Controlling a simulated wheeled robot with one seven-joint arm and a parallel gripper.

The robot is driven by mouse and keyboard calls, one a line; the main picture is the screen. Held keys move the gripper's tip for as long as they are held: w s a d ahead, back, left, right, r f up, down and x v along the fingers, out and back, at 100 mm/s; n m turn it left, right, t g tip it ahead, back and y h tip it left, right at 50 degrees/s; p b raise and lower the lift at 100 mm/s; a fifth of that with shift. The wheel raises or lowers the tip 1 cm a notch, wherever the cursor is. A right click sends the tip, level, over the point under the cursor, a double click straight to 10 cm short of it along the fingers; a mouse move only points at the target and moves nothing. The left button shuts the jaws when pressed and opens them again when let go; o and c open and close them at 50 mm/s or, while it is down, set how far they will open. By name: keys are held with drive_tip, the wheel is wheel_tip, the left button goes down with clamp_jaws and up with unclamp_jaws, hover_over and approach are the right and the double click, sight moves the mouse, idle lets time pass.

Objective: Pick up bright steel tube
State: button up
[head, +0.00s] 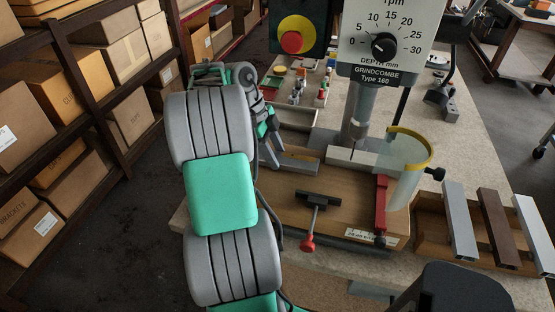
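Three square-section lengths lie side by side across a wooden tray (432,243) at the right of the bench. The left one is a blue-grey metal tube (460,215) with an open hollow end facing me. The middle one is a brown length (496,225). The right one is a paler, silvery length (535,230), partly cut off by the picture edge. I cannot tell for sure which of the two bright ones is the bright steel tube.
A drilling machine (385,45) with a clear curved guard (402,165) stands between my gripper and the tray. A red-knobbed clamp handle (308,243) and a red lever (381,210) are at its base. Boxed shelves (85,90) line the left. A dark rounded object (455,290) is at front right.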

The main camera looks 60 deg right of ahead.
clamp_jaws()
drive_tip(key=shift+r, duration=0.15)
idle(0.5)
